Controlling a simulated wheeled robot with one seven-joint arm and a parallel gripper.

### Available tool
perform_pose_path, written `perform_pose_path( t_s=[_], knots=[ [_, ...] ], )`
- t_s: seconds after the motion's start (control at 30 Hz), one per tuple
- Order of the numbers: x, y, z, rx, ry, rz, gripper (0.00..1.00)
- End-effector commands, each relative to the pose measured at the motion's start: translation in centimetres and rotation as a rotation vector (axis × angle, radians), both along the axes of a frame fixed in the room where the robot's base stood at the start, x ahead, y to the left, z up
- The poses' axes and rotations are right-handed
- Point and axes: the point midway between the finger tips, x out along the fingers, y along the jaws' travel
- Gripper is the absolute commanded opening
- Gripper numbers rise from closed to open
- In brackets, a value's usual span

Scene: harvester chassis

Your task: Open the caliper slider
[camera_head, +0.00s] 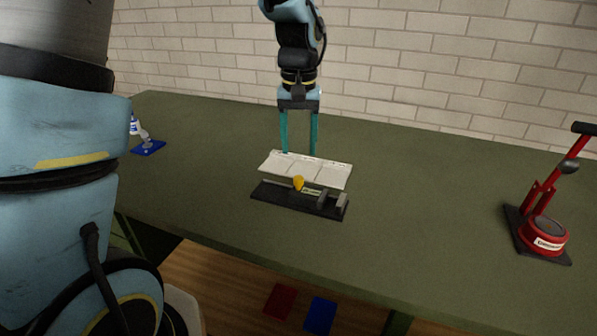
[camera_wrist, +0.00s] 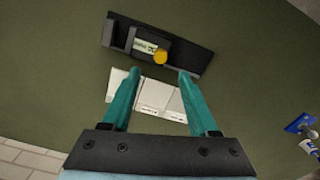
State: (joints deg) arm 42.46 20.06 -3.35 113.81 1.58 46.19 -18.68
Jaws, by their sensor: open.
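The caliper (camera_head: 300,199) lies on a black base on the green table, with grey blocks toward its right end and a yellow knob (camera_head: 298,183) near its middle. In the wrist view the caliper (camera_wrist: 182,52) is at the top, with the yellow knob (camera_wrist: 160,57) beside a pale display. My gripper (camera_head: 299,154) has two teal fingers, spread apart and empty. It points down above the white sheet behind the caliper. In the wrist view the fingertips (camera_wrist: 160,72) reach toward the caliper, with the knob in line between them. I see no contact with the knob.
A red press-like device (camera_head: 543,236) stands at the right. A blue-based item (camera_head: 148,148) is at the far left. Red and blue flat pieces lie below the table's front edge.

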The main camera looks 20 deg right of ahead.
Motion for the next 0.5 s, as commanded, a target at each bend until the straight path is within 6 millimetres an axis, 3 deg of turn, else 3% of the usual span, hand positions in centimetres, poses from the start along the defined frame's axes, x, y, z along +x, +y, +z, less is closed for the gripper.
perform_pose_path(
  t_s=[0.3,0.5],
  knots=[
    [-0.1,0.2,-5.7,0.004,0.003,-0.001,0.60],
    [0.0,0.1,-7.7,0.001,0.000,0.000,0.60]
  ],
)
